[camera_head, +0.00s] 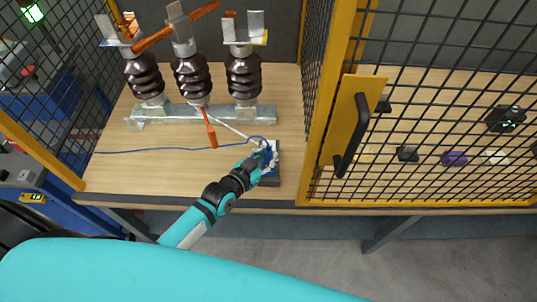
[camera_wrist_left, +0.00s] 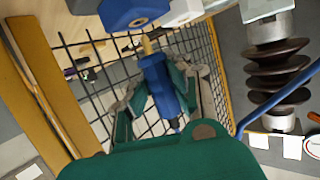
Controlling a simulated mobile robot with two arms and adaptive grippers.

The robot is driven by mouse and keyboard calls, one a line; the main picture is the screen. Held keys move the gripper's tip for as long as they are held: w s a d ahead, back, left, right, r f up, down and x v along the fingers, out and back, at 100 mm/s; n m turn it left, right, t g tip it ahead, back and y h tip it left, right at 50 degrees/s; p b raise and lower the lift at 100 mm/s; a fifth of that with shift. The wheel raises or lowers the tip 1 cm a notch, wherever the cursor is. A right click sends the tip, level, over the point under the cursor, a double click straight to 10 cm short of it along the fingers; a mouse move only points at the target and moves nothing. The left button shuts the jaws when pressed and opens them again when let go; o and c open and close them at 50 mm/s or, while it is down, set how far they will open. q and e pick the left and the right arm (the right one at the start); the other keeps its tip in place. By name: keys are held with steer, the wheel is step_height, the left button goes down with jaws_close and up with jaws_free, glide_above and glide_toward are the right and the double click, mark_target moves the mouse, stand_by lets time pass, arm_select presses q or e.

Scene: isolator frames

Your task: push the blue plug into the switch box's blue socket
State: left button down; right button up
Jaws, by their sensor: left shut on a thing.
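The blue plug (camera_wrist_left: 158,80) shows in the left wrist view, with a brass-coloured tip pointing to the top of the picture. My left gripper (camera_head: 263,152) is shut on the plug's body, with a finger on each side. The switch box's blue socket (camera_wrist_left: 125,14) is at the top of the wrist view, just beyond the tip. I cannot tell whether the tip touches it. In the head view the switch box (camera_head: 271,180) sits near the table's front edge, partly hidden by my gripper. My right gripper is not in view.
A blue cable (camera_head: 170,150) runs left across the wooden table (camera_head: 110,170). Brown insulators (camera_head: 192,78) on a metal rail (camera_head: 205,115) stand behind, with an orange-handled rod (camera_head: 211,133) hanging there. A yellow-framed mesh door (camera_head: 345,130) stands close right of the box.

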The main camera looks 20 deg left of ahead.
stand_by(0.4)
arm_select(q)
steer(key=shift+f+b, duration=0.85)
steer(key=shift+f, duration=0.6)
steer(key=c, duration=1.2)
jaws_free()
steer(key=v, duration=1.2)
